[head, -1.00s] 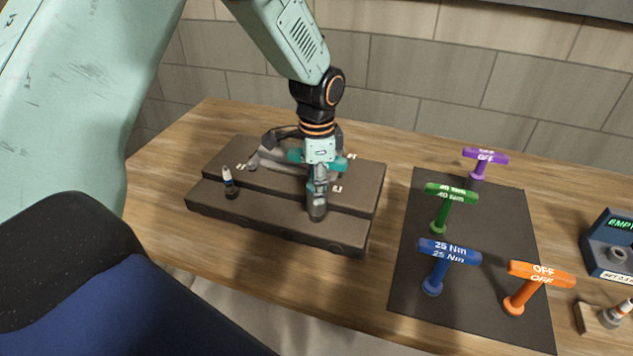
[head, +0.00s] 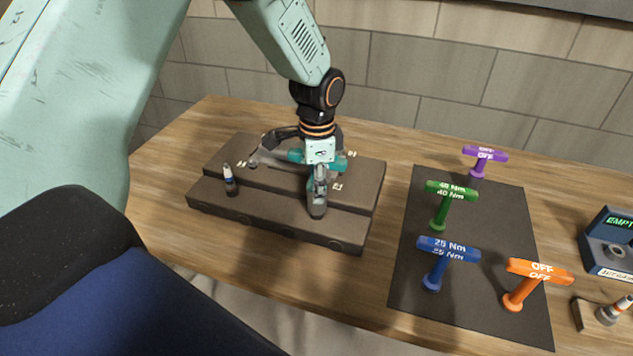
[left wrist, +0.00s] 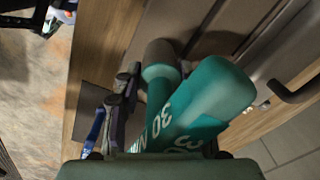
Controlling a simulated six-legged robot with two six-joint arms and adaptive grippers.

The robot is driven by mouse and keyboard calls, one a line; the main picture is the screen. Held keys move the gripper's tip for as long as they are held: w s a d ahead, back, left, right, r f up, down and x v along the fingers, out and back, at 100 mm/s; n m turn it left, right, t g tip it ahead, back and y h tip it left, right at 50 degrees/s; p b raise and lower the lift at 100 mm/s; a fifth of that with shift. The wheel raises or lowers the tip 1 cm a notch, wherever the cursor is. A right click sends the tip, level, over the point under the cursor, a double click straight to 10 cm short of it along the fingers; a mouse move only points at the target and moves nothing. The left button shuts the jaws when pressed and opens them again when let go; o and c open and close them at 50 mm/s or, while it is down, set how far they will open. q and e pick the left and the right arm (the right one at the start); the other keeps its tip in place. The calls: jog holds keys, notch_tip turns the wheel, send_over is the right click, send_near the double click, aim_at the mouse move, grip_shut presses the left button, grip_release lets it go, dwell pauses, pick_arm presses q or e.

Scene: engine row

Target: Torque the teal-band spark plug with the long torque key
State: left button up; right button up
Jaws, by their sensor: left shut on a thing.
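My left gripper (head: 314,182) is shut on the teal T-handled key (head: 339,163) above the stepped dark engine block (head: 275,220). In the left wrist view the teal key (left wrist: 205,100) fills the middle, with "30" and part of "Nm" readable. The key's lower end and whatever is under it are hidden by the gripper in the head view, so I cannot see a teal-band plug or whether the key touches one. A white-tipped plug with a dark band (head: 229,182) stands upright at the block's left. My right gripper is not in view.
A box reading "EMPTY" (head: 610,243) and an orange-banded plug (head: 614,311) are at far right. Bare wood lies before the block.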

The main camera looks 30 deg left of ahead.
pick_arm(q)
jog(key=shift+s+p, duration=0.15)
jog(key=shift+p, duration=0.2)
dwell(0.9)
jog(key=shift+w+p, duration=0.3)
jog(key=shift+s, duration=0.1)
dwell(0.3)
jog(key=shift+r+m+p, duration=0.1)
jog(key=shift+m+p, duration=0.45)
jog(key=shift+m, duration=0.55)
jog(key=m, duration=0.3)
jog(key=shift+p, duration=0.35)
jog(key=shift+r+p, duration=0.6)
jog(key=shift+r, duration=5.05)
jog(key=shift+f, duration=0.1)
